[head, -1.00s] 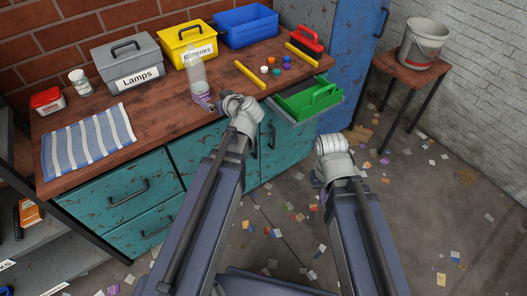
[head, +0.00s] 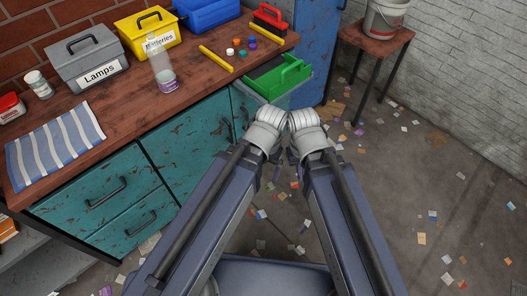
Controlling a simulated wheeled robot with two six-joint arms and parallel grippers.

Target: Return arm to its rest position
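My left arm comes in from the left and ends in a pale grey wrist and gripper (head: 270,130), in front of the teal cabinet and clear of the counter. My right arm ends in a similar pale gripper (head: 307,122) close beside it, over the floor below the green tray. Both arms point forward, side by side, with the two ends nearly touching in the picture. The fingers are hidden or foreshortened, so I cannot tell whether either gripper is open or shut. No object shows in either one.
The wooden counter (head: 135,112) holds a clear jar with a purple band (head: 167,86), a grey Lamps box (head: 90,66), a yellow Batteries box (head: 146,36) and a striped cloth (head: 52,148). An open drawer with a green tray (head: 278,78) juts out. A stool (head: 376,42) stands right.

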